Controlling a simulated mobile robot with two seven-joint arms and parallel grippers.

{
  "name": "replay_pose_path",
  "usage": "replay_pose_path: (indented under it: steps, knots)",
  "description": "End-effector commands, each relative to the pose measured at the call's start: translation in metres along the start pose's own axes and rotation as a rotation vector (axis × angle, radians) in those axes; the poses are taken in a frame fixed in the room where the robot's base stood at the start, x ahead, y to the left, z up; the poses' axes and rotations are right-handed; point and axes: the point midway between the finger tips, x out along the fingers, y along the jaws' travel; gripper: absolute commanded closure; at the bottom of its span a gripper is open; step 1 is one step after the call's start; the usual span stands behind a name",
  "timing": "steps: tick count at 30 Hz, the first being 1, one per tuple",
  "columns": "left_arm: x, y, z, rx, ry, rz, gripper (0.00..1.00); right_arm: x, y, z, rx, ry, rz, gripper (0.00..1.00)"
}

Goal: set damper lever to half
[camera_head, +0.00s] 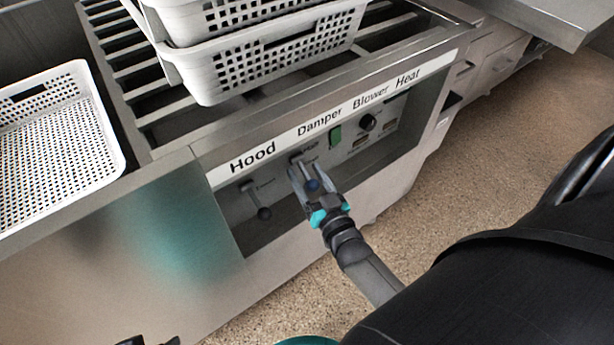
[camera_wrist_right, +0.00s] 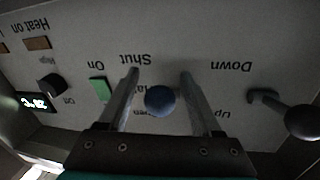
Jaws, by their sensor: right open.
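The damper lever's round dark-blue knob (camera_head: 312,185) is under the "Damper" label on the recessed control panel (camera_head: 233,208). My right gripper (camera_head: 301,168) is open at the panel, its two fingers on either side of the knob. The right wrist view shows the knob (camera_wrist_right: 160,100) between the fingers of the gripper (camera_wrist_right: 159,74), with a gap on both sides. The "Shut" mark shows beyond the knob, which partly covers the middle mark; the lever's stem is hidden. A dark piece at the bottom left edge of the head view may be my left gripper (camera_head: 147,341); its jaws cannot be made out.
The hood lever (camera_head: 264,212) is left of the gripper, with "Up" and "Down" marks. White perforated baskets (camera_head: 250,73) stand above the panel on slats; another basket (camera_head: 114,150) is at left.

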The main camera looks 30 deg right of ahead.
Motion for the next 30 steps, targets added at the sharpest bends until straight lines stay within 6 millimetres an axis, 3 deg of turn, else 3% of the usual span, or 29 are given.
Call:
replay_pose_path:
  steps: [9, 26, 30]
  knots:
    - [-0.0013, -0.0002, -0.0003, 0.000, 0.001, -0.001, 0.50, 0.0018, 0.0002, -0.0002, 0.000, 0.000, 0.000, 0.35]
    - [-0.0010, -0.0001, -0.0001, 0.000, 0.001, 0.000, 0.50, 0.0013, 0.0000, 0.0001, 0.000, 0.000, 0.000, 0.98]
    - [-0.0009, -0.0001, -0.0001, 0.000, 0.001, 0.000, 0.50, 0.0013, 0.0000, 0.0001, 0.000, -0.001, 0.000, 1.00]
